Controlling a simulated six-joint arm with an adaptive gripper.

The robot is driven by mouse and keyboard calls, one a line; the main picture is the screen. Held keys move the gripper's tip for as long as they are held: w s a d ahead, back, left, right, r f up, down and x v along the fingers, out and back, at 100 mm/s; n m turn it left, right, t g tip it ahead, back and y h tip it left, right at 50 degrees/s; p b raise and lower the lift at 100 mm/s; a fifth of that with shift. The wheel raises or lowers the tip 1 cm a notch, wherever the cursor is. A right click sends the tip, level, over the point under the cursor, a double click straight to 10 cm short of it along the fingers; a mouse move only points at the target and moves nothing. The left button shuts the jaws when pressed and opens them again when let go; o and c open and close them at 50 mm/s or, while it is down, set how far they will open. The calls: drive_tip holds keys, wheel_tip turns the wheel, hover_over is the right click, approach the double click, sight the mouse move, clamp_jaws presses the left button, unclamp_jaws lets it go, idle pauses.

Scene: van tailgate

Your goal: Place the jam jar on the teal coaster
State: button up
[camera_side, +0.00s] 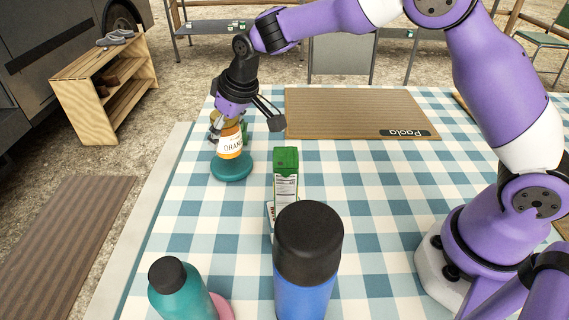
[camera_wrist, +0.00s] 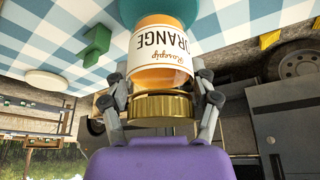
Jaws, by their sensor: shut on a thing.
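The jam jar (camera_side: 231,143) has orange contents, a white label reading "ORANGE" and a gold lid, which shows in the wrist view (camera_wrist: 160,107). My gripper (camera_side: 228,128) is shut around the jar's upper part, with one finger on each side in the wrist view (camera_wrist: 159,82). The jar is roughly upright over the teal coaster (camera_side: 231,171), a thick round disc on the checked cloth. Its base looks at or very near the coaster's top; I cannot tell if they touch. Part of the coaster also shows beyond the jar's base in the wrist view (camera_wrist: 160,10).
A green carton (camera_side: 286,172) stands right of the coaster. A blue bottle with a black cap (camera_side: 306,265) and a teal bottle (camera_side: 182,294) stand at the near edge. A brown "Paola" mat (camera_side: 355,112) lies behind. Bare checked cloth lies between carton and mat.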

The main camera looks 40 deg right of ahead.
drive_tip(key=shift+f, duration=1.15)
drive_tip(key=shift+f, duration=0.15)
drive_tip(key=o, duration=1.4)
drive_tip(key=v, duration=1.2)
drive_tip(key=s+d+m, duration=0.1)
drive_tip(key=s+d, duration=0.2)
drive_tip(key=s, duration=0.4)
drive_tip(key=s+d+r+m, duration=0.1)
drive_tip(key=s+d, duration=0.2)
drive_tip(key=s, duration=0.4)
drive_tip(key=s+d+m+t+h, duration=0.1)
drive_tip(key=s+d, duration=0.2)
drive_tip(key=s, duration=0.4)
drive_tip(key=shift+r, duration=0.35)
